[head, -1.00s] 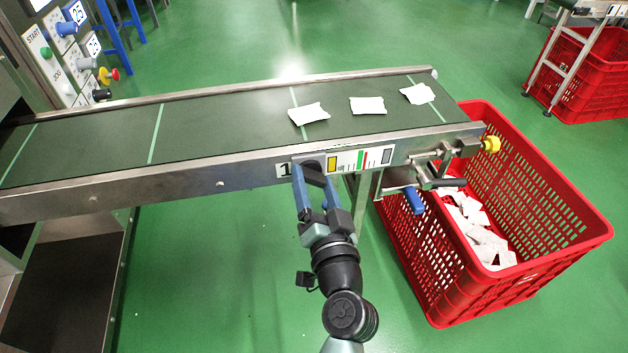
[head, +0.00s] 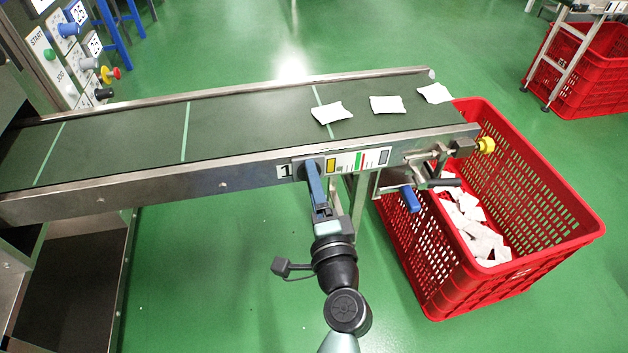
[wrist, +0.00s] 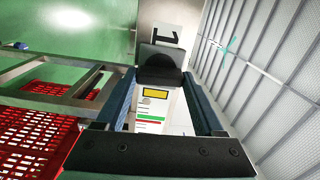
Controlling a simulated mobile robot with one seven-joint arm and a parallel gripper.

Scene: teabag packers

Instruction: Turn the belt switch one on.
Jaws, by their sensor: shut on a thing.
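Belt switch one is a black rotary knob (wrist: 160,57) on a dark square base below the label "1" (wrist: 165,37) in the wrist view. In the head view the label "1" (head: 283,171) sits on the conveyor's near side rail, just left of my gripper (head: 314,178). In the wrist view my gripper (wrist: 160,75) has its blue fingers on either side of the knob, shut on it. In the head view the fingers, seen nearly edge-on, hide most of the knob. The dark green conveyor belt (head: 240,126) carries several white teabags (head: 388,104).
A red crate (head: 585,222) with teabags inside stands under the belt's right end. A blue-handled crank (head: 411,199) and a yellow knob (head: 486,145) stick out right of my gripper. A control panel (head: 60,60) is at upper left. The green floor in front is clear.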

